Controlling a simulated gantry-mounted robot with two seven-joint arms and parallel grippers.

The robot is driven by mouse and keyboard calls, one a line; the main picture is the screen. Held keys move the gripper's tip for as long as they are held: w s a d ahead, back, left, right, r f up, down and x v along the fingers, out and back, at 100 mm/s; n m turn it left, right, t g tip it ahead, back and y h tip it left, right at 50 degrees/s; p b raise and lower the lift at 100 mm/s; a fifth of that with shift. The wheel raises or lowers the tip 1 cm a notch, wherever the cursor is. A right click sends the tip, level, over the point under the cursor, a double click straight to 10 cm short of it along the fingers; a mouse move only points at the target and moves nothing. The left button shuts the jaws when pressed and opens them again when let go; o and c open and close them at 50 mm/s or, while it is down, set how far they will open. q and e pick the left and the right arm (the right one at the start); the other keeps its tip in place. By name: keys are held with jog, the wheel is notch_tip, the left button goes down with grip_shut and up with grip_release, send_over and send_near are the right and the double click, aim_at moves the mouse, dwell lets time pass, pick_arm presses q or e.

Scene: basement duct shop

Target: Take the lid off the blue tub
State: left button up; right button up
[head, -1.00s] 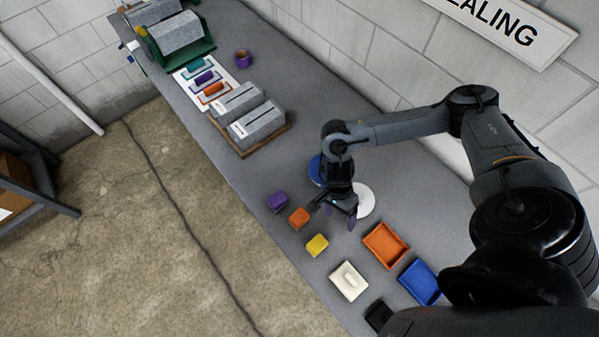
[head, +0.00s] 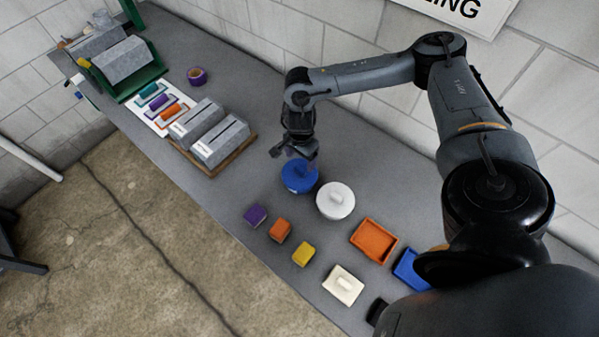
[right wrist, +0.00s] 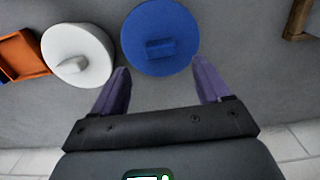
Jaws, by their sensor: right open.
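The blue tub (head: 299,188) stands on the grey bench with its round blue lid on. In the right wrist view the lid (right wrist: 180,58) shows from above, with a bar-shaped blue handle (right wrist: 158,48) across its middle. My right gripper (head: 298,157) is open and empty, above the tub and partly in front of it in the head view. In the right wrist view its two purple fingers (right wrist: 162,82) stand apart, with the lid beyond and between their tips. I see no contact with the handle. My left gripper is not in view.
A white lidded tub (head: 335,207) stands right beside the blue one. Purple (head: 255,215), orange (head: 280,230) and yellow (head: 303,254) blocks lie in front, with an orange tray (head: 373,240) to the right. A wooden board (head: 214,170) with grey boxes lies left.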

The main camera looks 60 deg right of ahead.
aim_at(300, 169)
jog(key=shift+w+a+f+p, duration=0.1)
jog(key=shift+f+p, duration=0.45)
jog(key=shift+f, duration=2.2)
jog(key=c, duration=1.1)
jog(key=shift+r, duration=0.15)
